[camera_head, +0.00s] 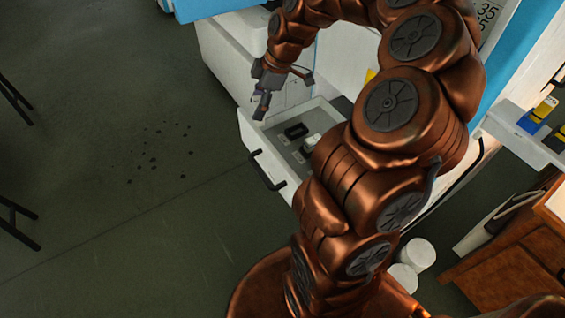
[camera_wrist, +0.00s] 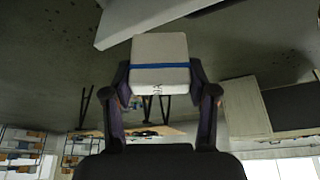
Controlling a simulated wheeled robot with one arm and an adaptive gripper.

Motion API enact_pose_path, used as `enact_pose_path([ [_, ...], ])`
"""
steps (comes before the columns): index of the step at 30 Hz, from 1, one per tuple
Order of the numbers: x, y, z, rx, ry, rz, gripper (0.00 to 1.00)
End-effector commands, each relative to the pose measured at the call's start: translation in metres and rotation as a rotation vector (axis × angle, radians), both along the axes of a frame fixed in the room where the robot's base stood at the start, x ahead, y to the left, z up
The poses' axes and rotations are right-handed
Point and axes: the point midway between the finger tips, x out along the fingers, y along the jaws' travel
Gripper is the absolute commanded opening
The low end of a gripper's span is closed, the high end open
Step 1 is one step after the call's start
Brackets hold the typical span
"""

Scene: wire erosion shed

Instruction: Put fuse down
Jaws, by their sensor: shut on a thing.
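The fuse (camera_wrist: 160,52), a pale block with a blue band and small dark marks, is between the fingertips of my gripper (camera_wrist: 161,84) in the wrist view. The fingers press on its two sides. In the head view my gripper (camera_head: 262,100) is above the far left corner of an open drawer (camera_head: 249,138). The fuse cannot be made out clearly there.
The drawer has a black handle (camera_head: 267,170) and holds a dark part (camera_head: 296,131) and a whitish part (camera_head: 312,142). White round containers (camera_head: 416,254) stand on the floor near a wooden cabinet (camera_head: 510,260).

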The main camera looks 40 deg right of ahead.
Motion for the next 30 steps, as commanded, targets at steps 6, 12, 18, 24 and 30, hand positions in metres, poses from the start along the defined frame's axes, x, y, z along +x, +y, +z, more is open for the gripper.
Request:
enact_pose_path([
  [6, -0.034, -0.025, 0.004, 0.000, -0.001, 0.258, 0.21],
  [12, -0.052, -0.033, 0.003, -0.002, 0.000, 0.396, 0.21],
  [18, -0.056, -0.034, -0.017, 0.002, 0.004, 0.423, 0.21],
  [24, -0.057, -0.034, -0.055, 0.003, 0.006, 0.422, 0.21],
  [30, -0.056, -0.033, -0.087, 0.002, 0.002, 0.422, 0.21],
])
